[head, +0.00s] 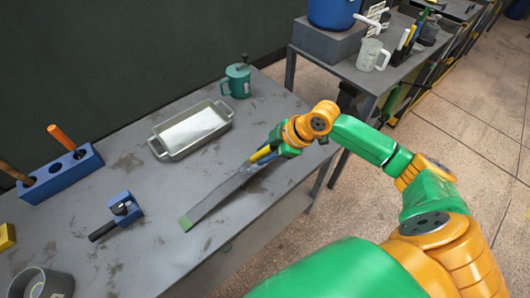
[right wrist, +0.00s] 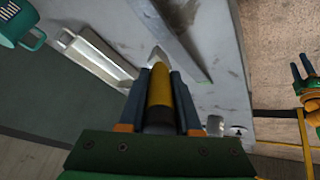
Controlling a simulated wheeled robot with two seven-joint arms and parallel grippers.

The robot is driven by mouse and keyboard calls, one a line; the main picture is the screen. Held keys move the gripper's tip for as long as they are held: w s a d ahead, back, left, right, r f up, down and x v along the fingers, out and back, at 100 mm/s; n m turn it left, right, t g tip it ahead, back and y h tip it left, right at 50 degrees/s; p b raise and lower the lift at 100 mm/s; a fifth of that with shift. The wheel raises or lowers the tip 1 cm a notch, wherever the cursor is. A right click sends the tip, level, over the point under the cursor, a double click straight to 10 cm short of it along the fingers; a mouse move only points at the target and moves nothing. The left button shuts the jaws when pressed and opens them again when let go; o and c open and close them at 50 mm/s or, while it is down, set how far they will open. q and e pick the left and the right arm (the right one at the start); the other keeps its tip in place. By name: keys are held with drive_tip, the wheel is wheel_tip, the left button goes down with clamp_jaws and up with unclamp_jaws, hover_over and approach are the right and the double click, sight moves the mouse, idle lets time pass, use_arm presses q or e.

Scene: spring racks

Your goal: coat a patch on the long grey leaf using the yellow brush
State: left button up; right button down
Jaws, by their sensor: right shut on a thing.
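The long grey leaf (head: 222,195) lies flat along the near part of the bench, with a green end (head: 186,223) towards the front left. It also shows in the right wrist view (right wrist: 172,38). My right gripper (head: 262,163) is over the far end of the leaf, shut on the yellow brush (head: 261,154). In the right wrist view the brush (right wrist: 160,92) sits between the two dark fingers, its pale tip pointing away beside the leaf. I cannot tell whether the tip touches the leaf. My left gripper (right wrist: 302,75) shows only in the right wrist view, fingers apart and empty.
A grey tray (head: 192,130) with pale contents stands behind the leaf, and a green mug (head: 238,82) beyond it. A blue tool block (head: 60,175), a blue clamp-like tool (head: 122,208) and a grey pot (head: 42,284) are to the left.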

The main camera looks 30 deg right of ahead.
drive_tip(key=shift+d+r+p, duration=0.2)
drive_tip(key=shift+r+p, duration=0.5)
drive_tip(key=shift+r, duration=0.2)
drive_tip(key=shift+a+r+p, duration=0.1)
drive_tip(key=shift+r+p, duration=0.55)
drive_tip(key=shift+p, duration=0.1)
drive_tip(key=shift+r, duration=1.05)
